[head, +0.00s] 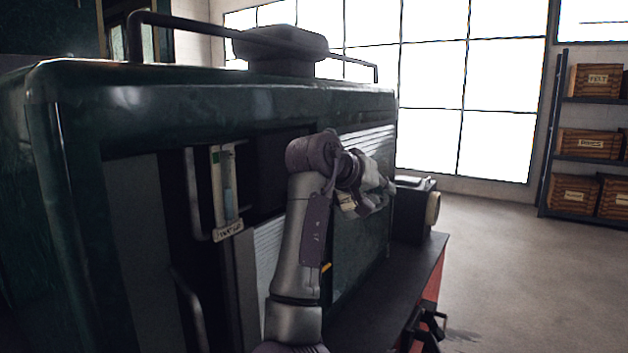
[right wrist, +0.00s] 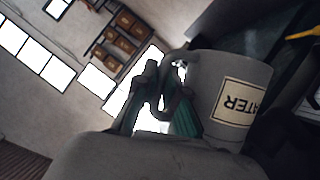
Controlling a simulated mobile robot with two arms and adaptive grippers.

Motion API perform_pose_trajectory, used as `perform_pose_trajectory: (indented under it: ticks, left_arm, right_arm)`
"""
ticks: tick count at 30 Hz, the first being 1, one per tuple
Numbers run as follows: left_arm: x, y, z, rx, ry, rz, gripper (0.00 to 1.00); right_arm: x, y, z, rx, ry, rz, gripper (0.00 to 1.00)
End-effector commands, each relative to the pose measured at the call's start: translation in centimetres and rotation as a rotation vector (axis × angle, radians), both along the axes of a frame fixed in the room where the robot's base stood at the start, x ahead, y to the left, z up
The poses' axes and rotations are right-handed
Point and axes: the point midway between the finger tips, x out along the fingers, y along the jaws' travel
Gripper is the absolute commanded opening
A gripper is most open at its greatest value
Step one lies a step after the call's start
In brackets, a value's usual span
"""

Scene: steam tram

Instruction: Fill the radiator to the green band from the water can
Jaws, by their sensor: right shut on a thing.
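The water can (right wrist: 228,95) is grey with a cream label, partly reading "ATER", and shows upside down in the right wrist view. My right gripper (right wrist: 165,95) is shut on its handle. In the head view, my right gripper (head: 366,200) is in front of the dark green engine casing, towards its far end; the can is mostly hidden there. The gauge (head: 230,190) stands upright in the side opening, with a green band (head: 217,157) near its top. Its pale blue column appears to end below the band. My left gripper is out of view.
A dark capped block (head: 280,43) sits on top of the casing behind a handrail (head: 200,25). A dark running board (head: 385,300) with a red edge lies below. A lamp (head: 432,208) stands beyond my right gripper. Shelves with crates (head: 588,143) stand far right; floor there is clear.

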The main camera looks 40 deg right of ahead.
Motion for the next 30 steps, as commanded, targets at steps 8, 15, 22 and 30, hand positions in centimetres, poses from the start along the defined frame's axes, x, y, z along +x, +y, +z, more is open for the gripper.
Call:
perform_pose_trajectory:
  ticks: [8,15,22,30]
  left_arm:
    - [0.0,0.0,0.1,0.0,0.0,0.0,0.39]
    - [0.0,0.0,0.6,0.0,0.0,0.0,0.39]
    - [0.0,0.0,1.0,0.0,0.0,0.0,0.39]
    - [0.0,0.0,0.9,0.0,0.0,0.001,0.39]
  right_arm:
    - [0.0,0.0,0.2,-0.002,0.0,0.0,0.0]
    - [0.0,0.0,1.2,-0.009,0.04,0.0,0.0]
    - [0.0,0.0,1.9,-0.014,0.086,-0.002,0.0]
    - [0.0,0.0,1.9,-0.014,0.087,-0.001,0.0]
